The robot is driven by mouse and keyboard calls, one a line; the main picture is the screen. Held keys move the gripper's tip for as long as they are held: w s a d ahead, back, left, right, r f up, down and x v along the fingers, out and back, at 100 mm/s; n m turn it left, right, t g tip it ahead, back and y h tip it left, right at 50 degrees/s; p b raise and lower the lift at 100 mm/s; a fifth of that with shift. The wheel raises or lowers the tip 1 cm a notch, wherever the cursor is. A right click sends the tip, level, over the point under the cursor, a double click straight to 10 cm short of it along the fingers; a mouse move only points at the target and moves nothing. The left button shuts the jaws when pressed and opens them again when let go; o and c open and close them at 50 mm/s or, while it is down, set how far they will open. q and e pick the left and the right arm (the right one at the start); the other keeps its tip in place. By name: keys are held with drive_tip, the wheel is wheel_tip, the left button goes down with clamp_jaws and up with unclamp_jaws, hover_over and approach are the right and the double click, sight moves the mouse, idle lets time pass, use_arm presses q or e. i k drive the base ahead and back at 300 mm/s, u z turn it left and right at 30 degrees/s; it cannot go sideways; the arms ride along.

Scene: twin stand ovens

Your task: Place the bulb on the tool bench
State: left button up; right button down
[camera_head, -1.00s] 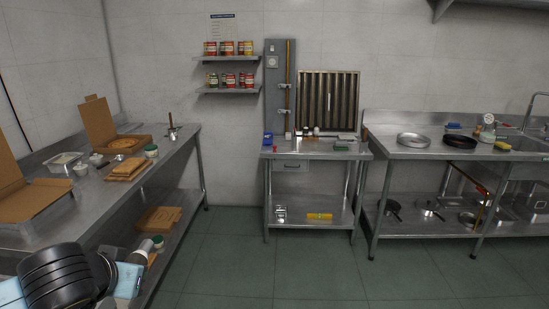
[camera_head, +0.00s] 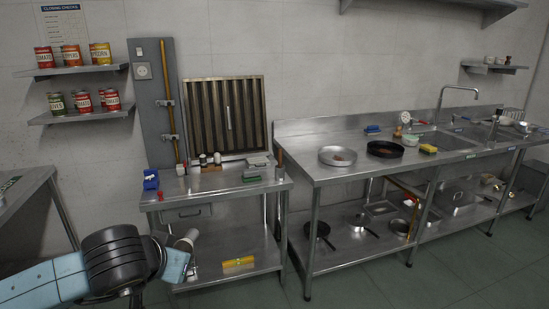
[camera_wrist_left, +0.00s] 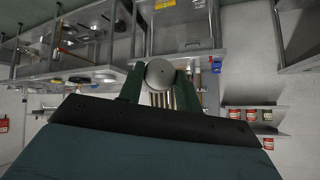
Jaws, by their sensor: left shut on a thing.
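My left gripper (camera_head: 178,252) is in the lower left of the head view, in front of the small steel tool bench (camera_head: 225,188). It is shut on the bulb (camera_head: 187,239), a pale rounded piece partly hidden by the gripper. In the left wrist view the bulb (camera_wrist_left: 160,73) shows as a grey-white disc between the two dark fingers (camera_wrist_left: 160,88). In the head view the bulb appears below the bench top's front edge, apart from the top. My right gripper is not in view.
A blue bin (camera_head: 151,180), small bottles (camera_head: 210,160) and a grey-green box (camera_head: 257,163) stand on the bench top; its front middle is clear. A yellow level (camera_head: 238,262) lies on the lower shelf. A longer sink counter (camera_head: 330,176) stands to the right.

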sight(216, 181)
drive_tip(key=i, duration=1.75)
drive_tip(key=u, duration=0.35)
drive_tip(key=i, duration=1.45)
drive_tip(key=u, duration=0.35)
